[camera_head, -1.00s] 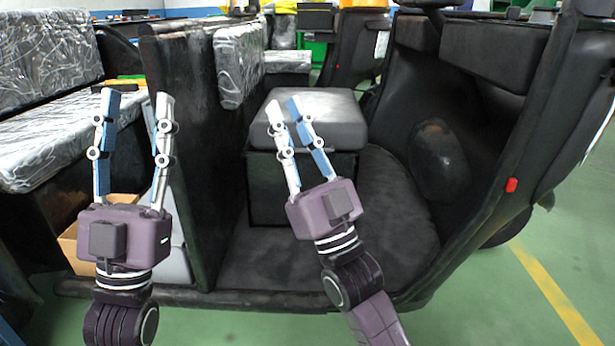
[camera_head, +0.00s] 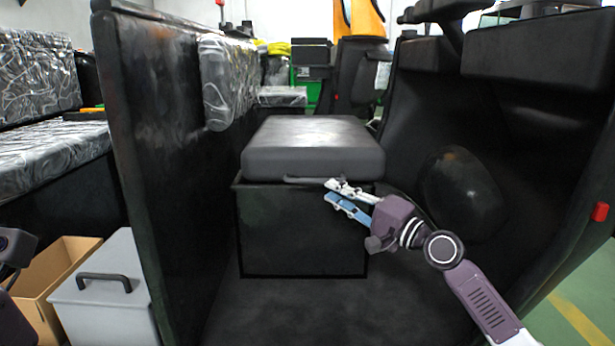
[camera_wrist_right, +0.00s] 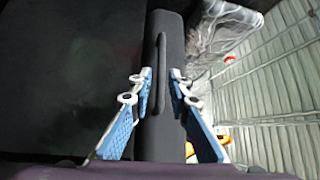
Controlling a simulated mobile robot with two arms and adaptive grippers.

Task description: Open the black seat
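The black seat (camera_head: 315,142) is a padded dark cushion lying flat on a black box base (camera_head: 300,235) inside the rickshaw. A thin handle (camera_head: 310,180) runs along its front edge. My right gripper (camera_head: 328,188) is at the right end of this handle, with its fingers apart. In the right wrist view the handle (camera_wrist_right: 160,75) lies between the two separated fingertips, and I cannot tell whether they touch it. Of my left arm only a dark part shows at the left edge; its fingers are out of view.
A tall black panel (camera_head: 165,150) stands left of the seat. The black side wall with a rounded bulge (camera_head: 460,195) is on the right. A cardboard box (camera_head: 55,275) and a grey lidded box (camera_head: 105,295) stand at lower left. The floor before the seat base is clear.

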